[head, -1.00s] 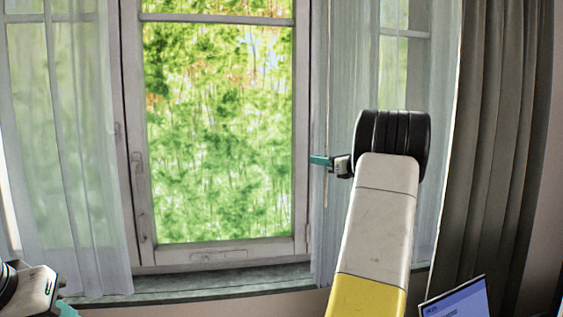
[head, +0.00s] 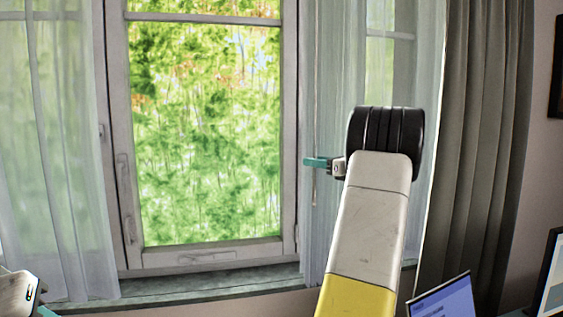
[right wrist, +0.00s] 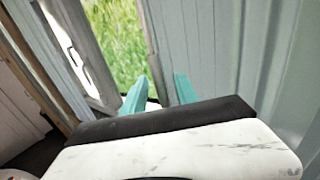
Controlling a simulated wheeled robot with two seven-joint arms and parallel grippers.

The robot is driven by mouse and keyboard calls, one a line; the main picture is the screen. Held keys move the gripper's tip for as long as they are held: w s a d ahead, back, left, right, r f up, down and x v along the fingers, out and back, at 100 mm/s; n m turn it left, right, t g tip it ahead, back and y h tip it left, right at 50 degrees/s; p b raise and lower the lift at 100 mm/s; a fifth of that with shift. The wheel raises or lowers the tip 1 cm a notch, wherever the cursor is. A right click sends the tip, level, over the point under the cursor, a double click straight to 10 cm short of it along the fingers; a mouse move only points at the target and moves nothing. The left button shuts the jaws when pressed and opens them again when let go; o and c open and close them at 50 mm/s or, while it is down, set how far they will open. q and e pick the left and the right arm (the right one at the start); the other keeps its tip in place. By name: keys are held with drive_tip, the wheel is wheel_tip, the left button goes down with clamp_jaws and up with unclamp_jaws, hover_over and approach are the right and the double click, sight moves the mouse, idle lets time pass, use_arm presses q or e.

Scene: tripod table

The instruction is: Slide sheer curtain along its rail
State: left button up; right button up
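A sheer curtain (head: 345,60) hangs in folds over the right side of the window in the head view. A second sheer curtain (head: 55,150) hangs over the left side. A thin rod (head: 314,192) hangs along the inner edge of the right sheer. My right gripper (head: 316,163) is at this edge, its teal fingers pointing left beside the rod. In the right wrist view the two fingers (right wrist: 158,94) stand apart, with sheer fabric close by; I cannot tell whether anything thin lies between them. My left gripper (head: 46,312) barely shows at the bottom left corner. The rail is out of view.
The window (head: 205,130) is bare between the sheers, above a sill (head: 200,285). A heavy grey curtain (head: 475,150) hangs to the right. A laptop (head: 443,300) and a monitor (head: 550,285) stand at the lower right. A dark picture frame (head: 557,65) is on the right wall.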

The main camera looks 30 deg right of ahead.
drive_tip(key=v, duration=0.4)
drive_tip(key=shift+s, duration=0.1)
idle(0.4)
